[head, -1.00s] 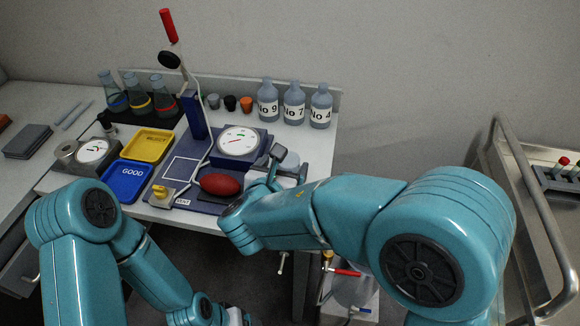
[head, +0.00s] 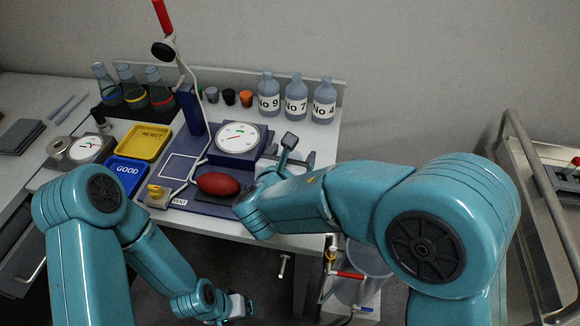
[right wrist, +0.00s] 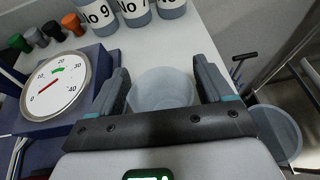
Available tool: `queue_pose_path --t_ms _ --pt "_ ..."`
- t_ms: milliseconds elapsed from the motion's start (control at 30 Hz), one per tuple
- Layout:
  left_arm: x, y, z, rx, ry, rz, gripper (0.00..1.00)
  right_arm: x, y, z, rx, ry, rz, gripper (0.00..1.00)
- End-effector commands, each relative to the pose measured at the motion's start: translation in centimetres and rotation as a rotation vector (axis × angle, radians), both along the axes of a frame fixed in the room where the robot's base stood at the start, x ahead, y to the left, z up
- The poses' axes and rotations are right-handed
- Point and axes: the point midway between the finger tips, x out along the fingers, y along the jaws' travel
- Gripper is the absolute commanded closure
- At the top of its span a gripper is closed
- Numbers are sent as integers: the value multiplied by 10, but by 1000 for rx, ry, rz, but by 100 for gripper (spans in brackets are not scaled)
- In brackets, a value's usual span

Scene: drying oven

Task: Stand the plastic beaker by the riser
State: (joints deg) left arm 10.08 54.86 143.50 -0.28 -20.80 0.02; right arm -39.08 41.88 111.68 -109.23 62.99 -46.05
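The plastic beaker (right wrist: 162,91) is translucent and pale. It shows in the right wrist view between the two fingers of my right gripper (right wrist: 163,88). The fingers are wide apart, one on each side of it, and close to its wall; firm contact is not clear. In the head view my right gripper (head: 294,150) is over the table's right part and mostly hides the beaker. The dark blue block (head: 262,146) under the round dial stands just left of it; whether this is the riser I cannot tell. My left gripper (head: 238,306) is low at the bottom edge, its fingers unclear.
Labelled bottles (head: 297,98) stand behind, with small coloured cups (head: 229,97) to their left. A red oval bulb (head: 217,184) lies near the front. Yellow (head: 143,142) and blue (head: 126,177) trays are further left. A large translucent bucket (head: 369,272) stands below the table's right edge.

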Motion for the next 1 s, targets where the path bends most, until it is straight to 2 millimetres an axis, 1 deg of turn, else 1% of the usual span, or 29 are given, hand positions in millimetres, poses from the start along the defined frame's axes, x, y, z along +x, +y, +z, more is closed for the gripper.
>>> queue_pose_path --t_ms 33,67,100,133,167,467,667,867,1000 --pt "0 0 0 0 0 0 19 -1 0 0 0 0 0 38" --pt "0 0 0 0 0 0 19 -1 0 0 0 0 0 47" --pt "0 0 0 0 0 0 19 -1 0 0 0 0 0 60" --pt "0 0 0 0 0 0 19 -1 0 0 0 0 0 70" --pt "0 0 0 0 0 0 19 -1 0 0 0 0 0 76" --pt "0 0 0 0 0 0 19 -1 0 0 0 0 0 76" --pt "0 0 1 0 0 0 19 0 0 6 1 0 -1 76" --pt "0 0 4 0 0 0 19 1 0 23 1 -2 -2 76" --pt "0 0 7 0 0 0 19 1 0 41 3 -4 -2 76"
